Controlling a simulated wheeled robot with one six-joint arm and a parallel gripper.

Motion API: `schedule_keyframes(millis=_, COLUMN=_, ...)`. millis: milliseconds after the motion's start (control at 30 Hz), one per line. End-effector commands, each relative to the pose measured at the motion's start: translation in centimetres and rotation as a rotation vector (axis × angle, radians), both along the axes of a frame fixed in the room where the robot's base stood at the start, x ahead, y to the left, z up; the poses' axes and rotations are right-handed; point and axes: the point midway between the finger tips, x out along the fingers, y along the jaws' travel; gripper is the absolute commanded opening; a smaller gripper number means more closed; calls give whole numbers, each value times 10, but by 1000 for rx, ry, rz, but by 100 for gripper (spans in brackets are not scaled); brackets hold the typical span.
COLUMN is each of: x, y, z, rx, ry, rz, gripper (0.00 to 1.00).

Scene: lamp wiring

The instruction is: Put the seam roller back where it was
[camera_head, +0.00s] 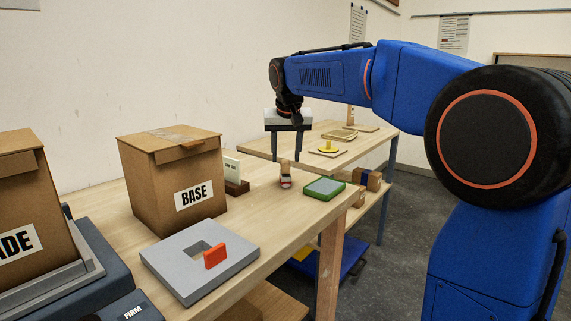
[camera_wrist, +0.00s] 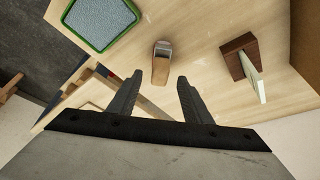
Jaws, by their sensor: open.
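A small wooden-handled tool with a pale and dark end, which looks like the seam roller (camera_head: 286,181), is on the near table beside the green-rimmed tray. In the wrist view the seam roller (camera_wrist: 161,64) shows just beyond my fingertips, roughly in line with the gap between them. My gripper (camera_head: 286,158) is open and points down above it. In the wrist view my gripper (camera_wrist: 159,78) has its two dark fingers apart with nothing held between them. I cannot tell how far the fingertips are above the roller.
The green-rimmed tray (camera_head: 324,188) lies right of the roller. A brown block with a pale card (camera_head: 236,187) stands left, beside the BASE box (camera_head: 172,180). A grey plate with a red tab (camera_head: 200,260) lies nearer. A second table (camera_head: 345,148) stands behind.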

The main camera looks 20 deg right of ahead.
Motion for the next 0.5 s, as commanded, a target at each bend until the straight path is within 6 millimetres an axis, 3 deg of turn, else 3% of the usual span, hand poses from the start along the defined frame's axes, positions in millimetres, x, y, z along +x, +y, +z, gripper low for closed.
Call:
schedule_keyframes(millis=200, x=-15, y=3, z=39, rx=0, ry=-3, rz=0, gripper=45)
schedule_keyframes(millis=500, x=-25, y=4, z=62, rx=0, ry=0, rz=0, gripper=45)
